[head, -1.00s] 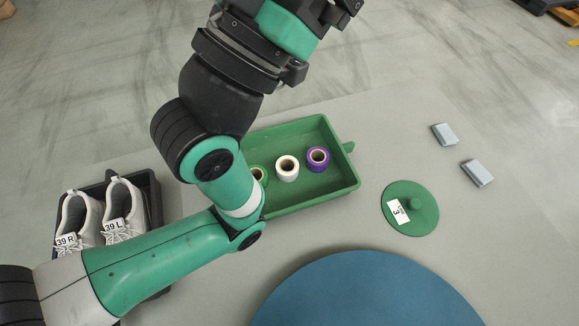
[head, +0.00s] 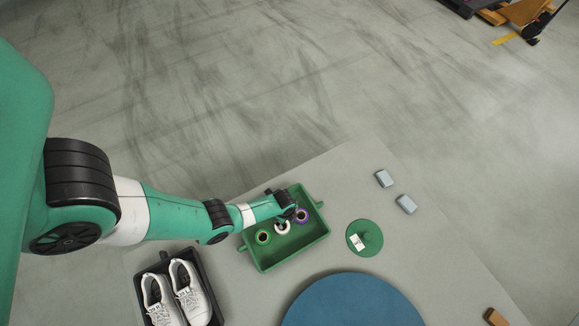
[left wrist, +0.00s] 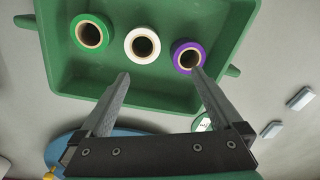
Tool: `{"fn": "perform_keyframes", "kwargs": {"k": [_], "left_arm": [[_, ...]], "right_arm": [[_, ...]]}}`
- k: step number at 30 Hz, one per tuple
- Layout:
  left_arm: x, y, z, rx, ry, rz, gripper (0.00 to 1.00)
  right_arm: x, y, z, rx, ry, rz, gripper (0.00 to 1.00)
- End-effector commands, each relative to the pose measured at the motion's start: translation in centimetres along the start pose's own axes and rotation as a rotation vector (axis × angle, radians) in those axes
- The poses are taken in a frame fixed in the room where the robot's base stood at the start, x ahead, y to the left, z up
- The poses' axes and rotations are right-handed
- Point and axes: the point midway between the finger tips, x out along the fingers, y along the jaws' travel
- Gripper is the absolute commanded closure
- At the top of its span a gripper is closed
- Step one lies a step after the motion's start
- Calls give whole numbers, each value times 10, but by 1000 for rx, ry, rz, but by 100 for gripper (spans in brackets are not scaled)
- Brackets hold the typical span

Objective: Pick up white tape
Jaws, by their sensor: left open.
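The white tape (head: 282,227) stands in the green tray (head: 291,262), between a green tape (head: 263,237) and a purple tape (head: 301,215). In the left wrist view the white tape (left wrist: 142,45) is at the top middle, with the green tape (left wrist: 90,34) to its left and the purple tape (left wrist: 188,57) to its right. My left gripper (left wrist: 160,80) is open and empty, its fingers pointing toward the tray. In the head view my left gripper (head: 291,213) is over the tray and partly covers the white tape. My right gripper is not in view.
A black tray with white shoes (head: 177,293) stands left of the green tray. Two grey-blue blocks (head: 395,191) lie farther right. A blue round surface (head: 354,302) is at the front.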

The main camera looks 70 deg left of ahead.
Motion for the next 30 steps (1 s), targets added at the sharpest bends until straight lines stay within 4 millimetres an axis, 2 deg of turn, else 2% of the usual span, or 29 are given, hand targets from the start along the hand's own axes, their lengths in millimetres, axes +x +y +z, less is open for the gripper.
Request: {"fn": "perform_keyframes", "kwargs": {"k": [1, 4, 10, 19, 26, 30], "left_arm": [[-6, 17, 7, 14, -13, 38, 0], [-1, 32, 14, 31, -24, 71, 0], [13, 32, 14, 32, -23, 70, 0], [64, 34, 15, 31, -23, 68, 0], [67, 34, 15, 31, -22, 67, 0], [83, 34, 16, 30, -22, 67, 0]], "right_arm": [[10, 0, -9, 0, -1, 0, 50], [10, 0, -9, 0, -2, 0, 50], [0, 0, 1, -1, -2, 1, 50], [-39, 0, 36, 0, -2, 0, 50], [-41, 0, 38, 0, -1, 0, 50], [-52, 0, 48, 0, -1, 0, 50]]}}
